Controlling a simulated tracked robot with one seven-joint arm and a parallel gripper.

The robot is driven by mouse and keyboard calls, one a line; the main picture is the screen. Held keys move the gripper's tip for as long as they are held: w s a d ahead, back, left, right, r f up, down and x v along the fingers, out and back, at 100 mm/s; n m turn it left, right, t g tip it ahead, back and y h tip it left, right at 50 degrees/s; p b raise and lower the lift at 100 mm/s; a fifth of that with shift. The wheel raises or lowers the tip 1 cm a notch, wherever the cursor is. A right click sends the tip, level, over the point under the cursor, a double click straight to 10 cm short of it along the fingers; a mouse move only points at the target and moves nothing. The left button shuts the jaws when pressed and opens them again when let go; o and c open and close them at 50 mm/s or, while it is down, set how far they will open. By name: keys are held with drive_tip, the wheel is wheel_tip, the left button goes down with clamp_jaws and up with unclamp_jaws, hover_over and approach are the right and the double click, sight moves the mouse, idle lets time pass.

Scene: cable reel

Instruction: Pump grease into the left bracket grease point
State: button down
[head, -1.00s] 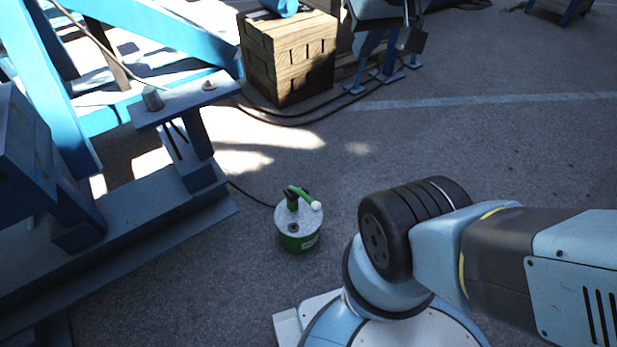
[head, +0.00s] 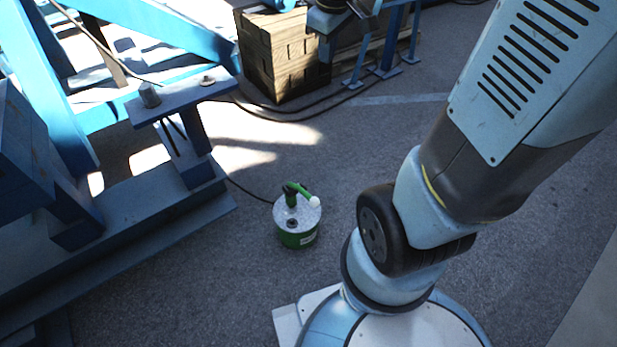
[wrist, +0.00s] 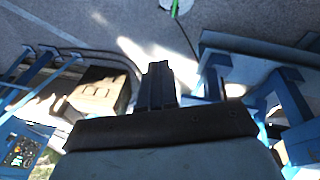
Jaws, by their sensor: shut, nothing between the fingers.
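The green grease pump (head: 297,220) stands upright on the ground in the head view. It has a grey lid and a green lever with a white knob. In the wrist view only part of it (wrist: 178,6) shows at the top edge. Left of it in the head view is a blue bracket (head: 183,103) whose top plate carries a grey stub (head: 149,95) and a small fitting (head: 208,79). I cannot tell which is the grease point. My gripper (wrist: 159,68) is shut and empty in the wrist view, apart from the pump and bracket.
Blue frame beams (head: 170,40) fill the upper left. A wooden crate (head: 270,60) stands at the back, also in the wrist view (wrist: 98,95). A dark hose (head: 250,190) runs from the pump toward the bracket. The ground around the pump is clear.

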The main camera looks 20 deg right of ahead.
drive_tip(key=w+f+n+g, duration=0.2)
drive_tip(key=w+f+n, duration=0.4)
drive_tip(key=f, duration=0.5)
drive_tip(key=n+g, duration=0.3)
drive_tip(key=n, duration=0.6)
hover_over(314, 198)
drive_tip(key=w, duration=0.3)
wheel_tip(314, 198, down, 33)
drive_tip(key=shift+w+a, duration=0.2)
drive_tip(key=shift+a, duration=0.05)
drive_tip(key=shift+f, duration=0.15)
drive_tip(key=s+f, duration=0.1)
drive_tip(key=f, duration=0.8)
drive_tip(key=s+f, duration=0.1)
drive_tip(key=f, duration=0.3)
drive_tip(key=shift+s+d+f, duration=0.15)
drive_tip(key=shift+s+f, duration=0.15)
drive_tip(key=shift+s, duration=0.05)
